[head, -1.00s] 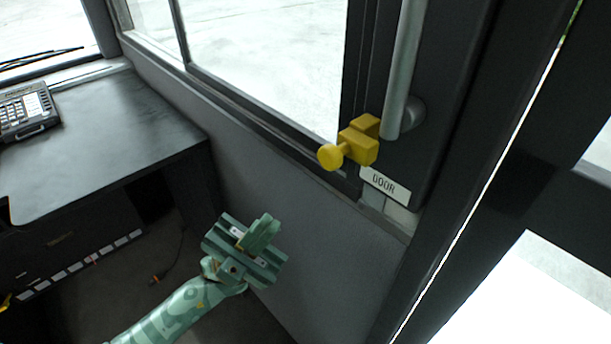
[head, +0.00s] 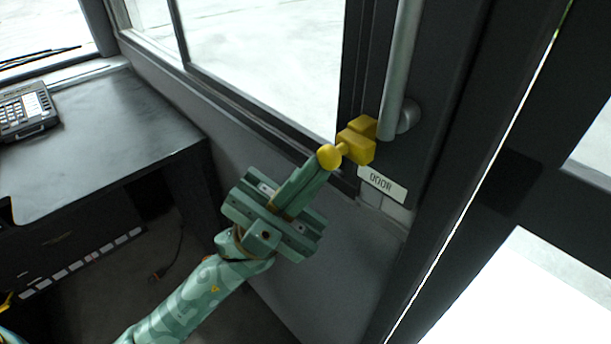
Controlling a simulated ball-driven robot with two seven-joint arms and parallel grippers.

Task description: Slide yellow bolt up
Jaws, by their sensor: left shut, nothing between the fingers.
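The yellow bolt (head: 357,147) is mounted on the dark door post, just above a white label reading DOOR (head: 383,184). Its round yellow knob (head: 330,157) sticks out to the lower left. My left gripper (head: 322,168) is green and reaches up from the lower left. Its fingers are shut and empty, with the tips right at the underside of the knob. I cannot tell whether they touch it. My right gripper is not in view.
A grey vertical handrail (head: 402,70) stands just right of the bolt. A window (head: 265,60) is behind it. At the left, a dark desk (head: 110,140) carries a keypad device (head: 27,112). The space below the bolt is clear.

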